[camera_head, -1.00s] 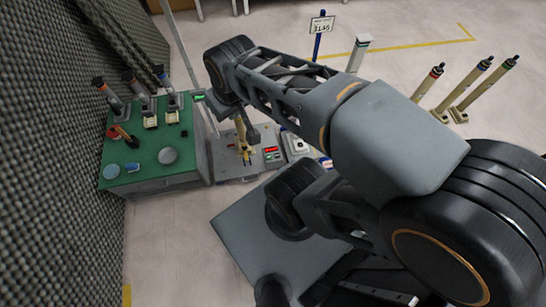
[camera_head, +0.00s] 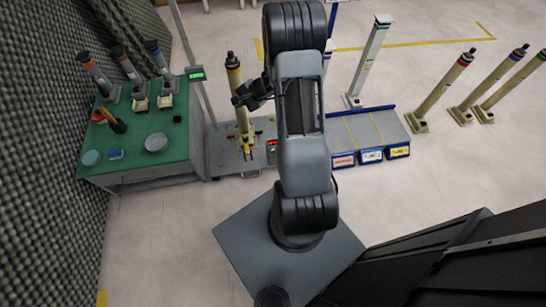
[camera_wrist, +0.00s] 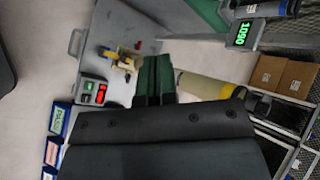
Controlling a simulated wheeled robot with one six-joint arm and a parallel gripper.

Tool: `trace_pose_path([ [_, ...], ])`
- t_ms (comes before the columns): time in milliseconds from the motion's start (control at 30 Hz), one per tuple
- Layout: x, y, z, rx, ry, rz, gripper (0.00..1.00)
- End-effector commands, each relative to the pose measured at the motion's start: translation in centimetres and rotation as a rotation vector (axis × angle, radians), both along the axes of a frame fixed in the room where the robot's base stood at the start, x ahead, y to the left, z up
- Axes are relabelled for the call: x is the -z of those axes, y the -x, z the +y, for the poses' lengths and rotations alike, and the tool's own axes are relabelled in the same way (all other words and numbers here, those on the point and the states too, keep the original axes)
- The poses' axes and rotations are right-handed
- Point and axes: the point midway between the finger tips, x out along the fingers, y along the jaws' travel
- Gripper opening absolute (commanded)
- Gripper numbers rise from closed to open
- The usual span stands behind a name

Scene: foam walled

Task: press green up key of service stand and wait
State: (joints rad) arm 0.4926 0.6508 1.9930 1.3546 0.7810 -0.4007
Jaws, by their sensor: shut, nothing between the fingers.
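The service stand (camera_head: 228,160) is a low grey platform left of centre, with a beige and yellow post (camera_head: 235,75) on it. A small key box (camera_head: 271,146) with a red and a green part sits at its right. My gripper (camera_head: 246,97) is dark and stands above the stand, close to the post; contact cannot be told. In the wrist view its dark green fingers (camera_wrist: 155,80) are together and empty, apart from the key box.
A green-topped bench (camera_head: 125,155) with several cylinders and dishes stands left. A pole with a green display (camera_head: 195,76) rises between bench and stand. Labelled bins (camera_head: 370,156) lie right of the stand. Several posts (camera_head: 440,95) stand on the open floor at right.

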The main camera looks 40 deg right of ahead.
Motion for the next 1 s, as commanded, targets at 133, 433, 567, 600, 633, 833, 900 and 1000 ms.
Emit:
trace_pose_path([
  [133,10.7,-0.4,-4.4,0.236,-0.088,0.035,0.0],
  [433,24.2,1.6,-10.2,0.581,-0.177,0.091,0.0],
  [567,27.4,2.6,-11.5,0.667,-0.193,0.106,0.0],
  [600,28.1,2.8,-11.7,0.684,-0.195,0.11,0.0],
  [633,28.6,3.0,-11.9,0.696,-0.197,0.112,0.0],
  [833,29.8,3.5,-12.4,0.734,-0.203,0.12,0.0],
  [900,29.9,3.5,-12.4,0.737,-0.203,0.12,0.0],
  [1000,29.8,3.5,-12.4,0.735,-0.203,0.121,0.0],
])
